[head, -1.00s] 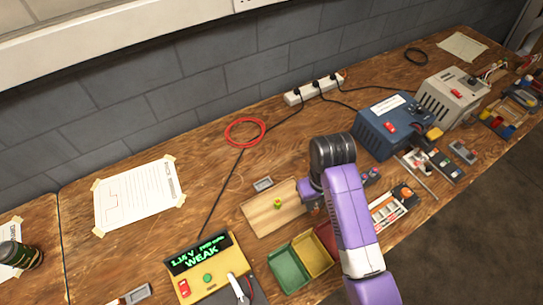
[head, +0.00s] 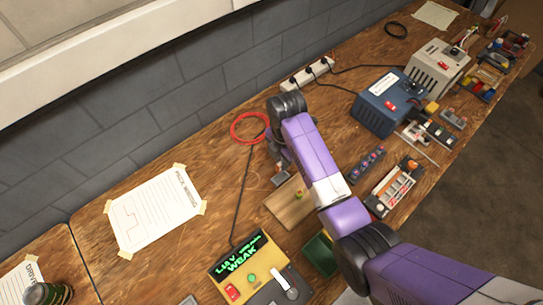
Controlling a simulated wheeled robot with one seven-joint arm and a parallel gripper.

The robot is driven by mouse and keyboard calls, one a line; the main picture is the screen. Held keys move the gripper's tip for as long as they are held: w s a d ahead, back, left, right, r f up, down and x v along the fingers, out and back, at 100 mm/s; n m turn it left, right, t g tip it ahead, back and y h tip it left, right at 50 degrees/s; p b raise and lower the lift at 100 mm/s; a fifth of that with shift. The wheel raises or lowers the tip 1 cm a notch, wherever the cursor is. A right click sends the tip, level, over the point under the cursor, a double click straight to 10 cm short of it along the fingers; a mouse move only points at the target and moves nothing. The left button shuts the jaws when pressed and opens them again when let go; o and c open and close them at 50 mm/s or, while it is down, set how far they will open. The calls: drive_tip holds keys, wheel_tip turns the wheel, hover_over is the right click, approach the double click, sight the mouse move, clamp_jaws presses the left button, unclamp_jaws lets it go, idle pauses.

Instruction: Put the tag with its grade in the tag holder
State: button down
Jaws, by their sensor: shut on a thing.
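My gripper (head: 279,160) points down over the back of the bench, just behind a small grey holder (head: 281,179); my arm partly covers this area. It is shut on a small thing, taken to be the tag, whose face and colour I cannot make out. The grey holder is by the back edge of a wooden board (head: 287,208). A small yellow-green item (head: 298,194) stands on the board beside my arm. The yellow tester (head: 245,268) shows green text reading WEAK.
A green tray (head: 319,255) is partly under my arm. A red cable coil (head: 250,127) lies behind my gripper. A power strip (head: 307,74), blue box (head: 388,102) and grey box (head: 437,67) stand further right. A taped paper (head: 155,210) lies left.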

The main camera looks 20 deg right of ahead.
drive_tip(key=shift+w+a+f, duration=0.1)
drive_tip(key=shift+w+f, duration=0.05)
drive_tip(key=shift+f, duration=0.05)
drive_tip(key=shift+f+b, duration=1.35)
drive_tip(key=shift+f, duration=1.7)
drive_tip(key=shift+f, duration=0.75)
drive_tip(key=c, duration=1.3)
unclamp_jaws()
drive_tip(key=shift+r+p, duration=1.15)
drive_tip(key=shift+r, duration=2.35)
